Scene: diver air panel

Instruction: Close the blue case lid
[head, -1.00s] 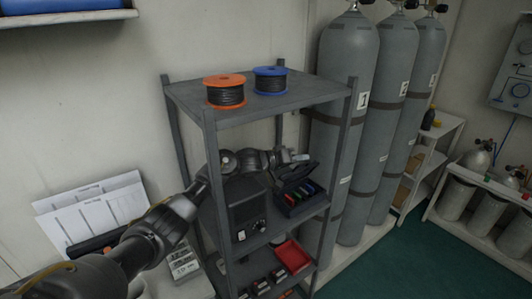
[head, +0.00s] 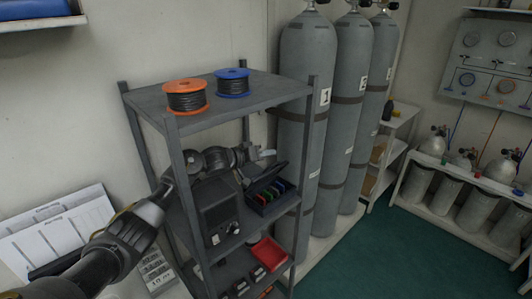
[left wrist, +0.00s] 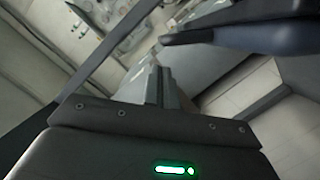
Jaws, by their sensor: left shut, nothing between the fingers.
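A small dark case (head: 270,208) stands on the middle shelf of the grey rack in the head view. Its lid (head: 266,176) is up, tilted open at the back, and red, green and blue items show inside. The case looks nearly black here. My left arm reaches through the rack from the left. My left gripper (head: 262,154) is shut and empty, just above and behind the raised lid. In the left wrist view its fingers (left wrist: 157,86) are together, and a dark edge crosses at upper right; I cannot tell what it is. My right gripper is not in view.
A dark box with knobs (head: 218,212) stands left of the case. The rack's top shelf (head: 240,101) holds an orange spool (head: 186,98) and a blue spool (head: 232,83). A red tray (head: 267,254) lies on the shelf below. Grey cylinders (head: 302,110) stand close on the right.

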